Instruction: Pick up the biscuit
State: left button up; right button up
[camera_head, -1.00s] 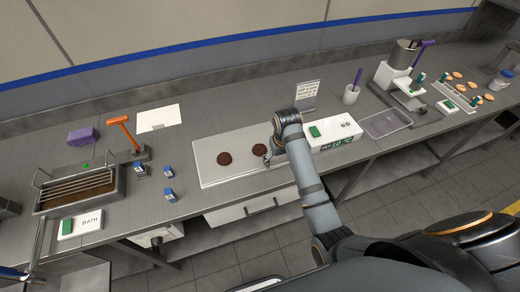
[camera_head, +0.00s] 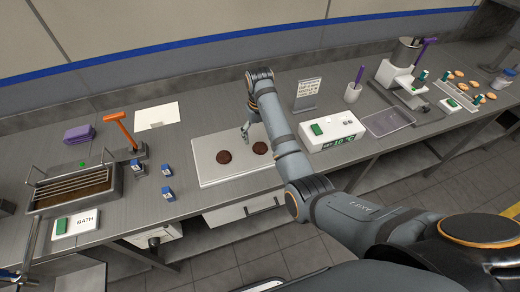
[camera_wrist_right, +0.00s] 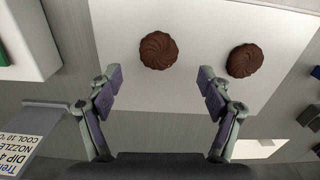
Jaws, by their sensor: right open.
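Two round, dark chocolate biscuits lie apart on a white plate (camera_head: 210,177) in the head view: the left biscuit (camera_head: 224,157) and the right biscuit (camera_head: 260,148). My right gripper (camera_head: 245,133) is near the plate's back edge, behind the biscuits. In the right wrist view its two purple-padded fingers (camera_wrist_right: 160,80) are wide apart with nothing between them. There the right biscuit (camera_wrist_right: 158,50) lies beyond the fingertips, roughly centred on the gap. The left biscuit (camera_wrist_right: 245,61) lies off to the right. My left gripper cannot be made out.
A white unit with a green display (camera_head: 333,131) stands right of the plate, with a sign (camera_head: 307,94) behind it. Small blue-and-white blocks (camera_head: 167,170) and a bath with a rack (camera_head: 75,190) are to the left. Bare counter lies between plate and blocks.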

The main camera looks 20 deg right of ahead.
aim_at(260, 147)
jog(key=shift+s+f+p, duration=0.1)
jog(key=shift+f+p, duration=0.3)
jog(key=shift+p, duration=0.05)
notch_tip(260, 147, down, 4)
jog(key=shift+d+r+p, duration=0.1)
jog(key=shift+p, duration=0.45)
jog(key=shift+f, duration=0.3)
jog(key=c, duration=0.8)
